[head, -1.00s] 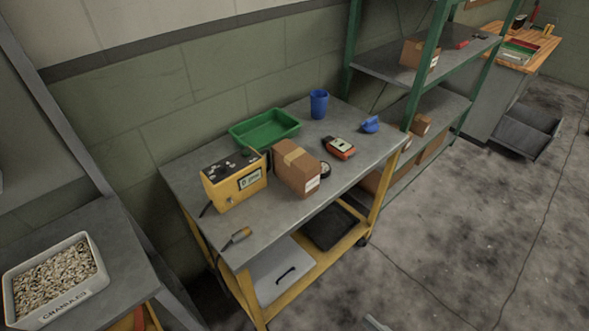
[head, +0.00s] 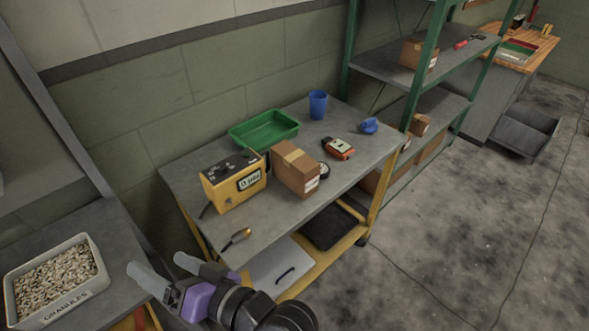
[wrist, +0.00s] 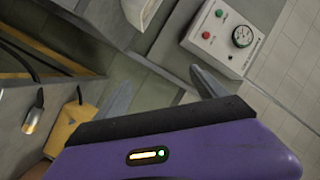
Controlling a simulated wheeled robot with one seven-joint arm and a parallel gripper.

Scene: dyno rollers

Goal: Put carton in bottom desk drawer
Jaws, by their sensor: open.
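A brown carton (head: 295,170) with a tape strip and a white label stands on the grey-topped yellow cart (head: 220,238), right of a yellow meter box. More brown cartons sit on the green shelf, one on the upper level (head: 417,54). A grey desk with a wooden top (head: 521,45) stands at the far right, with a low open drawer (head: 527,130) pulled out near the floor. My gripper (head: 160,268) is open and empty at the lower left, in front of the cart and apart from the carton. Its fingers also show in the wrist view (wrist: 160,90).
The cart also holds a yellow meter box (head: 234,181), green tray (head: 264,130), blue cup (head: 318,104) and red-black meter (head: 338,148). A granules bin (head: 57,278) stands at left. The green shelf (head: 414,95) lies between cart and desk. Floor at right is clear.

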